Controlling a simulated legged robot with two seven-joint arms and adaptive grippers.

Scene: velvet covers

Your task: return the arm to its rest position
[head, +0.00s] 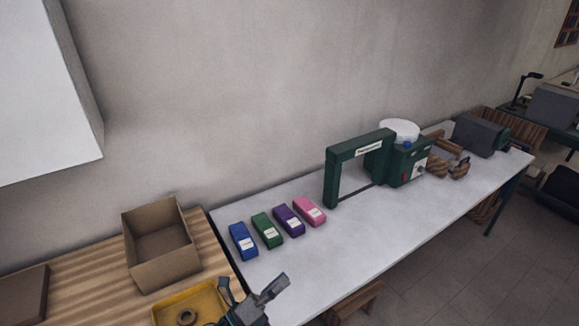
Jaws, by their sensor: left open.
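My left gripper (252,291) shows at the bottom of the head view, over the near left end of the white table (310,262). Its fingers are apart and nothing shows between them. Blue (243,241), green (267,230), purple (289,221) and pink (310,211) velvet covers with white labels lie in a slanting row on the table, beyond the gripper and apart from it. My right gripper is not in view.
A green machine (404,162) with a frame-like arm stands further right on the table. An open cardboard box (161,250) and a yellow tray (171,308) with a ring-shaped part (186,317) sit on the wooden surface at left. The table's front middle is clear.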

